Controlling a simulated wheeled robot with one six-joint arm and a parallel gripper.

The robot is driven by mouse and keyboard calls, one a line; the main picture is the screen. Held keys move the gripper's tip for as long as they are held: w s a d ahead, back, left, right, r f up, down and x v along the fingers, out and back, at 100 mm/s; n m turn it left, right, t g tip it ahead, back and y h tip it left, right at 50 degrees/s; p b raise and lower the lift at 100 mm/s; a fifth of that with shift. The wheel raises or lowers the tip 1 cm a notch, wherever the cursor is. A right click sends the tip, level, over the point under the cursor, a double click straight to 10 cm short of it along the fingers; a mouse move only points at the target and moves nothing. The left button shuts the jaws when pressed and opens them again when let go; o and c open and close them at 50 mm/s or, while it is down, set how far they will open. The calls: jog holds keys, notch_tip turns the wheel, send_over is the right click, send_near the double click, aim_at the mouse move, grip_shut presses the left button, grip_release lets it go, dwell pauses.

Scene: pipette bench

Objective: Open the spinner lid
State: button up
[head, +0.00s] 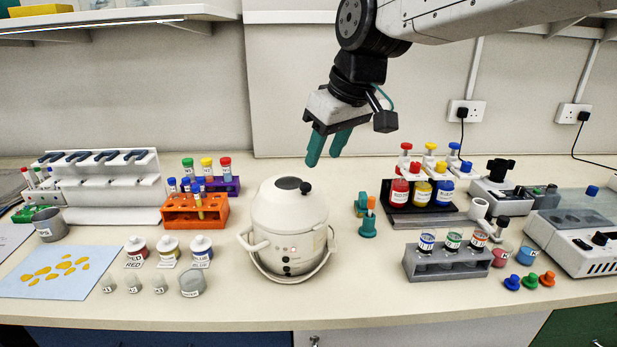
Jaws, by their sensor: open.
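The spinner (288,240) is a white rounded device standing at the middle of the bench. Its domed lid (284,205) is down on the body, with a dark patch and a small black knob (305,188) on top. A light loop handle hangs around its lower front. My gripper (325,150) has two teal fingers and hangs in the air above and slightly to the right of the lid, apart from it. The fingers are apart with nothing between them.
An orange tube rack (194,212) stands left of the spinner, with a purple rack (222,186) behind it. A teal holder (367,228) stands close on the right. A grey rack (447,262) with labelled jars is farther right. Bare bench lies in front of the spinner.

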aim_at(306, 185)
jog(key=x, duration=0.5)
jog(key=a+x, duration=0.1)
jog(key=x, duration=0.2)
jog(key=shift+w+r, duration=0.15)
jog(key=shift+w, duration=0.05)
grip_shut()
